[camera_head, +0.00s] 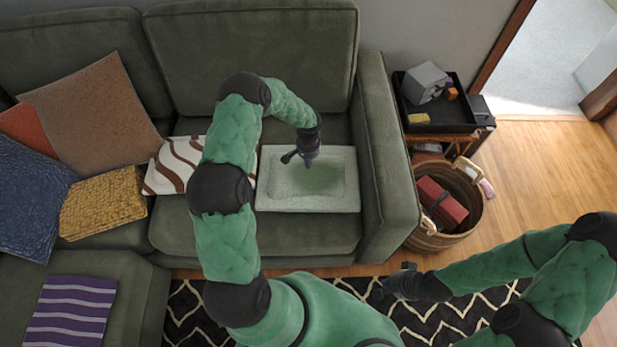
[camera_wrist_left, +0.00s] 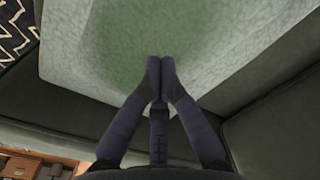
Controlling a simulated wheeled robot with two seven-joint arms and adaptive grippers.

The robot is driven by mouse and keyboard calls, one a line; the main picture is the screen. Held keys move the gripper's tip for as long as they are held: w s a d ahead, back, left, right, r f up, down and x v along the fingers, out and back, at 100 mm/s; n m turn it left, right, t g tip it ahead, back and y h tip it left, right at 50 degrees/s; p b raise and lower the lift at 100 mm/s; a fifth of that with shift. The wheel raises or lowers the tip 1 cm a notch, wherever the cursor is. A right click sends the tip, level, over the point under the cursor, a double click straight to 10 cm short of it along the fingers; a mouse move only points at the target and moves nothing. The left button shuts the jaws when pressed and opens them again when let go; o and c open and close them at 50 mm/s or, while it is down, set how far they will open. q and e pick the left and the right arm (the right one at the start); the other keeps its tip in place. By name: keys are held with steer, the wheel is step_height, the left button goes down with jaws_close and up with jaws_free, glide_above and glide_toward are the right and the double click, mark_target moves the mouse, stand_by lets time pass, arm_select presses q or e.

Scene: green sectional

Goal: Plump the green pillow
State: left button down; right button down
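The pale green pillow (camera_head: 338,197) lies flat on the right-hand sofa seat beside the armrest. It has a darker green patch in its middle. Whether the tips touch the cloth I cannot tell. No cloth shows pinched between them. My right gripper (camera_head: 385,288) is low over the patterned rug, away from the sofa; its fingers are too small to read.
A brown-and-white wavy pillow (camera_head: 177,165) lies left of the green one, partly behind my left arm. The sofa armrest (camera_head: 388,150) borders the right. A wicker basket (camera_head: 470,190) and a side table with a black tray (camera_head: 440,117) stand beyond it.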

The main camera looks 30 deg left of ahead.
arm_select(q)
steer(key=shift+f+b, duration=0.8)
steer(key=shift+f, duration=0.25)
steer(key=shift+s, duration=0.1)
stand_by(0.8)
steer(key=shift+r+p, duration=0.5)
steer(key=shift+r, duration=0.55)
steer(key=shift+f, duration=0.25)
steer(key=shift+f+b, duration=0.35)
steer(key=shift+b, duration=0.1)
steer(key=shift+f+b, duration=0.3)
steer(key=shift+f, duration=0.1)
